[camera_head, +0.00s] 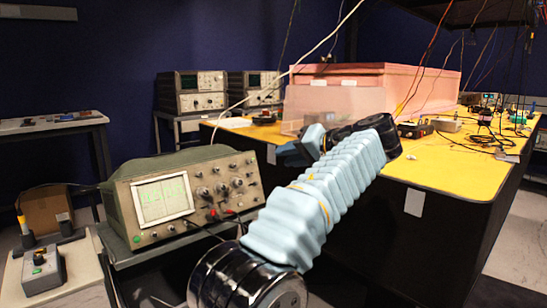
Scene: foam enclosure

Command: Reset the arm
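My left arm, in a pale blue ribbed cover, rises from the bottom middle of the head view toward the yellow table. My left gripper (297,151) shows as a small blue-grey shape beyond the arm's far end, in front of the pink foam enclosure (425,91). It is partly hidden and too small to tell whether its fingers are open or shut. Nothing can be made out in it. My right gripper is not in view.
The yellow table (440,171) holds the enclosure, with cables and small devices at its right. An oscilloscope (190,196) stands on a cart left of my arm. More instruments (192,92) stand behind. A grey control box (43,268) is at lower left.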

